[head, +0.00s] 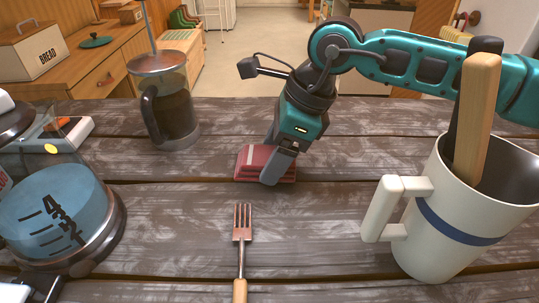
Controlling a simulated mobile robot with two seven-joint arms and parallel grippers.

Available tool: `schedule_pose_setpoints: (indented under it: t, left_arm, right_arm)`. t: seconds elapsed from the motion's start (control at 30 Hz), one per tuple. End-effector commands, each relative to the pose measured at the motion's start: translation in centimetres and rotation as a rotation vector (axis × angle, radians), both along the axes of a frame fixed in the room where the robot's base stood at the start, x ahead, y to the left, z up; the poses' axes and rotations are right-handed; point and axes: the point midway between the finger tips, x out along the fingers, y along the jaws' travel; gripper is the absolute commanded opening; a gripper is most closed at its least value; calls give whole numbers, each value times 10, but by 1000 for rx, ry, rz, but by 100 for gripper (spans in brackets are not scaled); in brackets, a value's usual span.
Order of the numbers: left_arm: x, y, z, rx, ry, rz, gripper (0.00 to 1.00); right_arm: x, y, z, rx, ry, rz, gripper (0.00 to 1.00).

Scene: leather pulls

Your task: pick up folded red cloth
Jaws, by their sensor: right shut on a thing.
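The folded red cloth (254,161) lies on the wooden table (200,235) near the middle of the head view. It is a small flat stack of layers with a pale stripe. My right gripper (277,172) comes down over the cloth from above and is shut on its right part. One grey finger shows in front of the cloth; the other finger is hidden. The cloth is on or very close to the table top; I cannot tell if it is lifted. My left gripper is not in view.
A fork (242,228) lies in front of the cloth. A French press (168,105) stands behind left. A large white mug (437,235) with utensils stands at right, under my right arm. A kettle-like vessel with blue contents (52,210) is at left. Table between them is clear.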

Motion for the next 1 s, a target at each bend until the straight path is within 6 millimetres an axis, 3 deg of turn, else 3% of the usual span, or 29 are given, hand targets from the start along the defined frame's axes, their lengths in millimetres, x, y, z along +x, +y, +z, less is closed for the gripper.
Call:
schedule_pose_setpoints:
  t: [0.17,0.33,0.7,1.0]
  left_arm:
    - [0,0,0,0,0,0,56]
    - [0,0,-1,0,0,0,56]
    - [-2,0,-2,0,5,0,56]
    - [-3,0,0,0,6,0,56]
  right_arm:
    - [1,0,9,1,-3,-1,43]
    - [1,1,34,2,-5,0,43]
    - [1,1,134,3,-5,-2,43]
    - [0,1,187,0,-2,0,43]
